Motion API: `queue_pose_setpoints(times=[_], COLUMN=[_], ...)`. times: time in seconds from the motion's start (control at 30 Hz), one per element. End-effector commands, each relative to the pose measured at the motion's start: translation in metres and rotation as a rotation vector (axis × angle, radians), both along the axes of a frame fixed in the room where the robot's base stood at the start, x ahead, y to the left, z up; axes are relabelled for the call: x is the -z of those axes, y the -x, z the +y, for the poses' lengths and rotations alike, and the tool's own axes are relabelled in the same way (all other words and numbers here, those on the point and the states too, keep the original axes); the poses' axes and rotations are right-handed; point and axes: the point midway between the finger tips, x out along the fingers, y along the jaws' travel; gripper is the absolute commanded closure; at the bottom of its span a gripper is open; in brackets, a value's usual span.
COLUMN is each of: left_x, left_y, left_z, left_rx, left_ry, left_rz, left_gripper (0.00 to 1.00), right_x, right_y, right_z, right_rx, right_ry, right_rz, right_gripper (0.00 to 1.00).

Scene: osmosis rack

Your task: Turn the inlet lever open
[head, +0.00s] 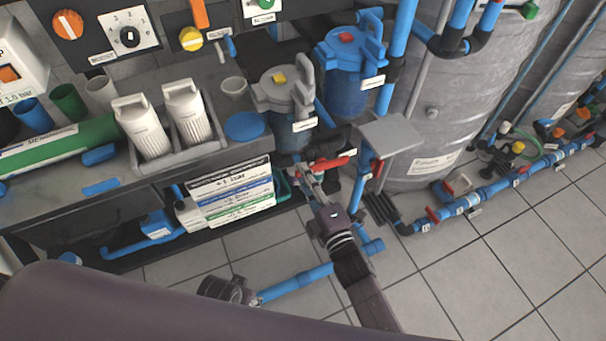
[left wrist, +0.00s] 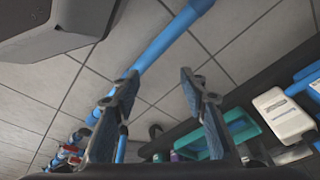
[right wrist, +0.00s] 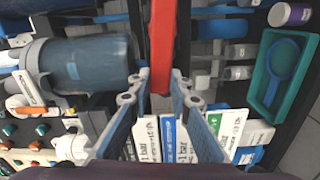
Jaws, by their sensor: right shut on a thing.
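The red inlet lever (head: 335,162) shows below the grey-lidded filter housing in the head view. In the right wrist view the lever (right wrist: 162,40) is a long red bar running down between my fingertips. My right gripper (head: 312,182) reaches it from below and is shut on its end; the fingertips (right wrist: 162,86) lie on both sides of the bar. The fingers hide part of the lever's end. My left gripper (left wrist: 158,78) is open and empty, with floor tiles and a blue pipe beyond its fingers.
Labelled boxes (head: 230,192) stand left of my right gripper. A grey plate (head: 390,136) on a blue pipe stands close to its right. The grey-lidded housing (head: 285,95) is above. A green tray (right wrist: 300,55) lies nearby. Open tiled floor (head: 480,270) is at the right.

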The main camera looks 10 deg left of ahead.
Motion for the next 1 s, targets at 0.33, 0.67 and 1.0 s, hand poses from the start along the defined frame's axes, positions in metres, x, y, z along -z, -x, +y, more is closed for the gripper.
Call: queue_pose_setpoints(times=[0.33,0.67,1.0], left_x=[-0.029,-0.034,-0.034], left_y=[-0.011,-0.012,-0.012], left_z=[-0.002,-0.002,-0.003], left_rx=[-0.003,-0.003,-0.003], left_ry=[0.003,0.003,0.003], left_rz=[-0.017,-0.019,-0.019], left_gripper=[0.6,0.6,0.6], right_x=[0.01,0.01,0.01], right_y=[0.001,0.001,0.001], right_z=[0.001,0.0,0.0], right_rx=[-0.001,-0.001,0.0], right_ry=[0.107,0.126,0.126], right_rz=[-0.07,-0.081,-0.081], right_gripper=[1.0,1.0,0.67])
